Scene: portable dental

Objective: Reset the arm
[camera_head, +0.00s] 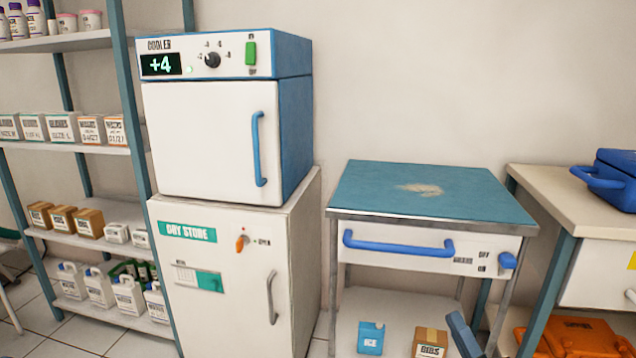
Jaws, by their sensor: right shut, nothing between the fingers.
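My right gripper (462,334) shows only in part, as a dark blue-grey piece at the bottom edge, right of centre. It is shut and empty, in front of the lower shelf of the blue-topped table (370,190). It looks apart from the box labelled BIBS (430,341), just to its left. The rest of my right arm is out of the picture. My left gripper is not in view.
A cooler (205,140) reading +4 stands on a closed dry store cabinet (225,300). Stocked shelving (75,150) is at left. A blue ICE container (371,338) is under the table. A counter (570,195) bears a blue case (610,180); an orange case (580,338) lies below.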

